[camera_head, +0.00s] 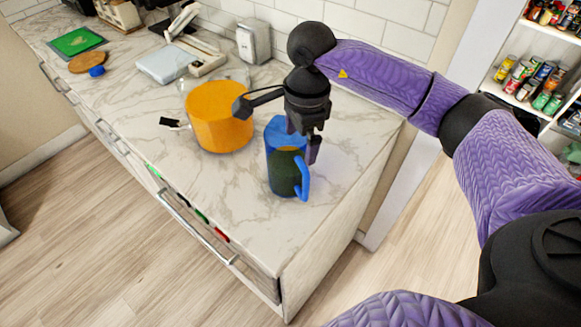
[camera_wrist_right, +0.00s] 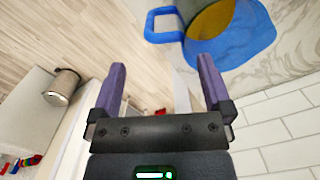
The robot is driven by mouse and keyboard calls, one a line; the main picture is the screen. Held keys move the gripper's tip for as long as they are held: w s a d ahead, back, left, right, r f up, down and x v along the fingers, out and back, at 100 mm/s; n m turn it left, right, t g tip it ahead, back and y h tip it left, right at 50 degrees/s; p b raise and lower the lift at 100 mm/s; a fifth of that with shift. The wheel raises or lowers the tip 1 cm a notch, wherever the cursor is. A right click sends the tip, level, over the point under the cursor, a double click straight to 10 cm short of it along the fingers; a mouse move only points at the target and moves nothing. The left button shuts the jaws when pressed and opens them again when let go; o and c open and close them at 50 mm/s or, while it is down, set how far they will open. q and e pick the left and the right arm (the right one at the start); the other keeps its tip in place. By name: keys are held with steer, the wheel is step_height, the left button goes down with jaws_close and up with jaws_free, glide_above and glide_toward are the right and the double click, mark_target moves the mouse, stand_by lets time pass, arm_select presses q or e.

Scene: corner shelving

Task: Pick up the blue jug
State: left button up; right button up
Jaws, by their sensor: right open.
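The blue jug (camera_head: 284,170) stands upright near the front corner of the counter, with its handle toward the lower right in the head view. Its lower body looks dark, and the inside shows yellow in the right wrist view (camera_wrist_right: 250,42). My right gripper (camera_head: 303,142) is at the jug's upper back side, with its fingers partly hidden behind the jug. In the right wrist view, my right gripper (camera_wrist_right: 160,72) has its fingers spread with nothing between them; the jug and its handle (camera_wrist_right: 165,24) lie beyond the fingertips. My left gripper is out of view.
A large orange pot (camera_head: 218,118) stands close left of the jug. The marble counter (camera_head: 235,185) has its front edge near the jug. A white scale-like device (camera_head: 165,63), a green board (camera_head: 76,42) and a small blue item (camera_head: 97,71) are farther back. Shelves with cans (camera_head: 540,85) stand right.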

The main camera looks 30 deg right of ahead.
mark_target(302, 163)
steer(key=shift+h, duration=0.3)
steer(key=f, duration=0.9)
steer(key=shift+w+d+f, duration=0.15)
steer(key=shift+d+f, duration=0.15)
steer(key=shift+d, duration=0.1)
steer(key=shift+r, duration=0.1)
jaws_close()
